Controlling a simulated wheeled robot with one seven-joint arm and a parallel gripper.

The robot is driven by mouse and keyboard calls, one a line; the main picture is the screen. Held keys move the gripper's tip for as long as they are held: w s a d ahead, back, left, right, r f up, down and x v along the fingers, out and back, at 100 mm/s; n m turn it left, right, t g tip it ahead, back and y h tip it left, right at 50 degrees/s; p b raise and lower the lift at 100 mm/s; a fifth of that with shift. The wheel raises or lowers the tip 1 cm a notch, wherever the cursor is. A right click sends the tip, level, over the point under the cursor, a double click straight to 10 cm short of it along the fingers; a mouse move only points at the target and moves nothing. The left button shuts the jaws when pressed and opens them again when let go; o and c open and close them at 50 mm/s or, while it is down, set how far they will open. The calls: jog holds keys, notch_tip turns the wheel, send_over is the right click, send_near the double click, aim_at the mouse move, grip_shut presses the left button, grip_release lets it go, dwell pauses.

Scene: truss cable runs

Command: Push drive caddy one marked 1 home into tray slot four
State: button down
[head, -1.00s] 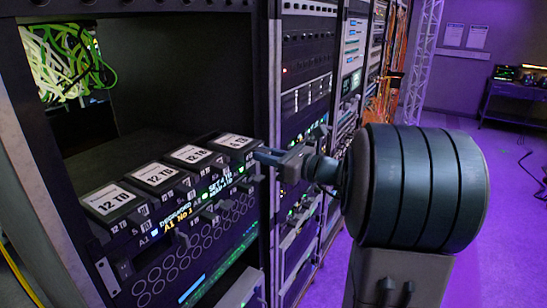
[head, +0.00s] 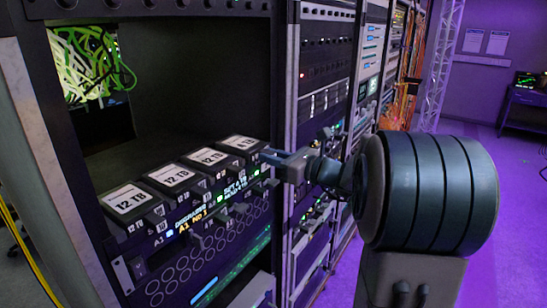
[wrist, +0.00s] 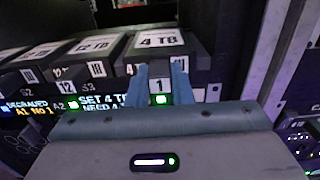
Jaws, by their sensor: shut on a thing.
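The drive caddy marked 1 (wrist: 142,57) carries a 4 TB label on top and a small "1" tag on its front. It lies in the rightmost slot of the tray, and it shows in the head view (head: 239,143). My gripper (wrist: 160,87) is shut on its front, one blue-grey finger on each side of the tag; it also shows in the head view (head: 268,156). The caddy's front is roughly in line with its neighbours. I cannot tell whether it is fully seated. The tray (head: 180,270) has a perforated front.
Several 12 TB caddies (head: 125,199) fill the slots to the left. The lit display (wrist: 37,133) reads "DEGRADED A1 No 1" and "SET 4 T". A rack post (head: 284,110) stands close right of the gripper. The bay above the caddies is open and dark.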

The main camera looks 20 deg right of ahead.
jog(key=shift+w+a, duration=0.15)
jog(key=shift+w, duration=0.05)
jog(key=shift+w+a+r, duration=0.1)
jog(key=shift+w+a, duration=0.15)
jog(key=shift+w, duration=0.05)
jog(key=c, duration=1.2)
grip_release()
jog(key=shift+s+d, duration=0.3)
jog(key=b+v, duration=0.3)
jog(key=v, duration=1)
jog(key=shift+a, duration=0.1)
